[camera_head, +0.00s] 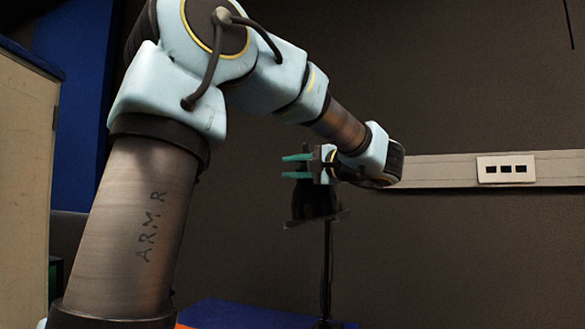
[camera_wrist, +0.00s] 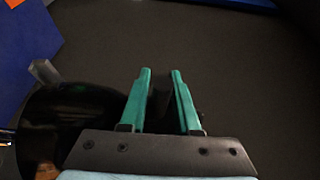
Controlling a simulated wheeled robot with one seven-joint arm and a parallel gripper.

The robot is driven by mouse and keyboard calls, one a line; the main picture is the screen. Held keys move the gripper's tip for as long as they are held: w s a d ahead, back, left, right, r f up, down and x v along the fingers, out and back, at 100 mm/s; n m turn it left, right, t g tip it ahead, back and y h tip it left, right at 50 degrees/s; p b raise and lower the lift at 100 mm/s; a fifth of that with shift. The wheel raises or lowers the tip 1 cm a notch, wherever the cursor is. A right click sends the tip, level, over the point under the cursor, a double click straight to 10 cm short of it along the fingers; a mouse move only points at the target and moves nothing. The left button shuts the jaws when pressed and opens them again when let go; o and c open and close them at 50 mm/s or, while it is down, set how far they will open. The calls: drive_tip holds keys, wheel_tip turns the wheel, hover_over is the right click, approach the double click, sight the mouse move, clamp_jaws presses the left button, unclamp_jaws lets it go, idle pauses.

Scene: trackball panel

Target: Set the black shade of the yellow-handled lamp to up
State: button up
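The black lamp shade (camera_head: 315,203) is in the middle of the head view, on a thin dark pole (camera_head: 327,265). My gripper (camera_head: 284,166) is just above the shade in that view, its two teal fingers pointing left with a gap between them. In the wrist view, a glossy dark rounded body (camera_wrist: 75,115), which looks like the shade, lies left of my gripper (camera_wrist: 161,72). A small grey tab (camera_wrist: 43,72) sticks up at its upper left edge. The fingers are apart and hold nothing that I can make out. I see no yellow handle.
A blue surface (camera_head: 245,314) lies low under the lamp. A pale wall rail with a socket plate (camera_head: 505,169) runs at the right behind my wrist. A beige cabinet (camera_head: 25,190) stands at far left. Space right of the lamp looks clear.

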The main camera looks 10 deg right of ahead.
clamp_jaws()
idle(1.0)
